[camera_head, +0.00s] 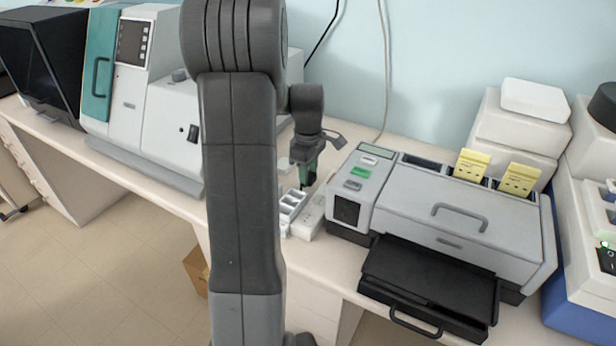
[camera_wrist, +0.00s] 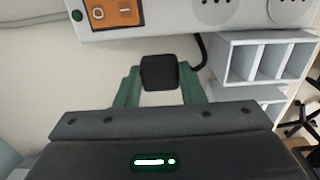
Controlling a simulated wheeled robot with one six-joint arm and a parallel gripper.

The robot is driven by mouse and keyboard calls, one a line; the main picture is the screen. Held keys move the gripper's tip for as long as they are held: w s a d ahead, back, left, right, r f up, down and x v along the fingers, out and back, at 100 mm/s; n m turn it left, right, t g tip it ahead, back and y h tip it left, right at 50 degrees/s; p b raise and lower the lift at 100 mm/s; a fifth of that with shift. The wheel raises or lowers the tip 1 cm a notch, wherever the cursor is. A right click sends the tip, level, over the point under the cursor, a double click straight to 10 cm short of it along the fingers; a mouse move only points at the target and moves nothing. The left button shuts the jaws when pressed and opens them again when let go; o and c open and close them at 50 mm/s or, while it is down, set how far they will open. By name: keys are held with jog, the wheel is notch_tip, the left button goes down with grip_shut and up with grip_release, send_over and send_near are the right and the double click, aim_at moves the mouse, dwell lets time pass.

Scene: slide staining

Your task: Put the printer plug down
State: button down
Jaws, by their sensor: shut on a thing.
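The printer plug (camera_wrist: 159,72) is a small black block in the wrist view. My gripper (camera_wrist: 160,88) is shut on it, with one green finger on each side. A black cable (camera_wrist: 201,52) shows to the right of the plug. In the head view my gripper (camera_head: 307,178) points down over the counter, beside the white power strip (camera_head: 310,216); the plug is too small to make out there. The strip (camera_wrist: 180,17) also crosses the top of the wrist view, with an orange switch and round sockets. The plug appears apart from the sockets.
A white slotted rack (camera_head: 291,205) stands left of the strip and also shows in the wrist view (camera_wrist: 262,58). A grey printer (camera_head: 455,205) with an open black tray (camera_head: 430,283) is to the right. A white-and-teal machine (camera_head: 150,85) is to the left.

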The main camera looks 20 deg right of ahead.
jog(key=shift+f, duration=0.8)
jog(key=shift+f+b, duration=0.3)
jog(key=shift+f, duration=0.2)
jog(key=shift+f, duration=0.1)
jog(key=c, duration=0.9)
grip_release()
jog(key=shift+c, duration=0.2)
jog(key=shift+r+p, duration=0.35)
jog(key=shift+r, duration=0.25)
notch_tip(320, 180, up, 12)
